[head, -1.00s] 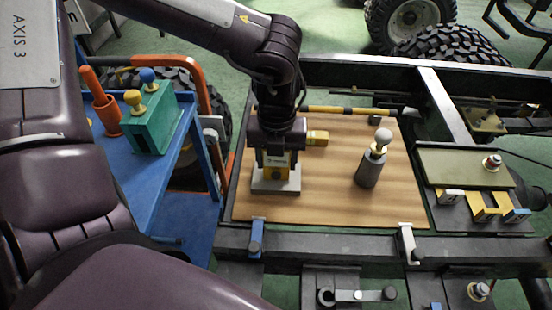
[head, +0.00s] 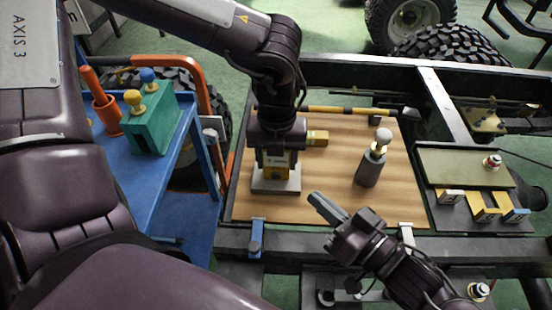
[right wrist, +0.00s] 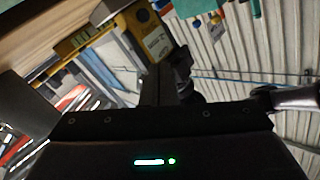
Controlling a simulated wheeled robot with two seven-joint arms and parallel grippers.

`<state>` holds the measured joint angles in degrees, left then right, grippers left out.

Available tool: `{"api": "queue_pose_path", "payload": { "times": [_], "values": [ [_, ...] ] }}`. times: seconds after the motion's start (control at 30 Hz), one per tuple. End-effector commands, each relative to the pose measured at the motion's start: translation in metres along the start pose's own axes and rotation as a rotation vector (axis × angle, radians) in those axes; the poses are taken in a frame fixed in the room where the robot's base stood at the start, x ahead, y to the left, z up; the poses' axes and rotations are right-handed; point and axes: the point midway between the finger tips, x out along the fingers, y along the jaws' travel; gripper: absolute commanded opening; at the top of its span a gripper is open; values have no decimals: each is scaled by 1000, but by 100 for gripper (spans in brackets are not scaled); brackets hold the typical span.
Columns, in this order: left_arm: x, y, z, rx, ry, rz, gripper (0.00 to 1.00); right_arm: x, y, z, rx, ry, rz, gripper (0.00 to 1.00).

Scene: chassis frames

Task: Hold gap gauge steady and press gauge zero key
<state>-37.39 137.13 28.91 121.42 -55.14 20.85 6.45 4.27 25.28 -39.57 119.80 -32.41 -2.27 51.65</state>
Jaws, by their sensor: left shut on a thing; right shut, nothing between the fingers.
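The yellow gap gauge (head: 278,174) stands upright on a light grey block (head: 276,188) on the wooden board. My left gripper (head: 276,158) comes down from above and is shut on the gauge, covering its upper part. A zero key cannot be made out. My right gripper (head: 320,202) is shut and empty, above the board's front edge, to the right of and nearer than the gauge, not touching it. In the right wrist view, a yellow body with a pale label (right wrist: 148,32), apparently the gauge, shows beyond my dark fingers (right wrist: 163,80).
A grey cylinder with a pale round knob (head: 370,167) stands on the board (head: 335,180), right of the gauge. A small yellow block (head: 317,138) lies behind. Clamps, including a blue one (head: 257,240), hold the front edge. A blue cart (head: 160,190) stands at left.

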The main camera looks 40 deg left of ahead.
Motion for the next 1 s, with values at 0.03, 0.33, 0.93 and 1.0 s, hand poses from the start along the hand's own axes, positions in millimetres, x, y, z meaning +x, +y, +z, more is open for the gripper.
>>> {"api": "queue_pose_path", "payload": {
  "times": [0.03,0.33,0.93,1.0],
  "values": [
    [0,0,0,0,0,0,26,8,-12,18,51,-22,9,0],
    [0,0,0,0,0,0,26,27,-54,73,207,-110,53,0],
    [0,0,0,0,0,0,26,35,-50,73,214,-116,57,0],
    [0,0,0,0,0,0,26,41,-45,71,214,-116,57,0]
  ]
}}
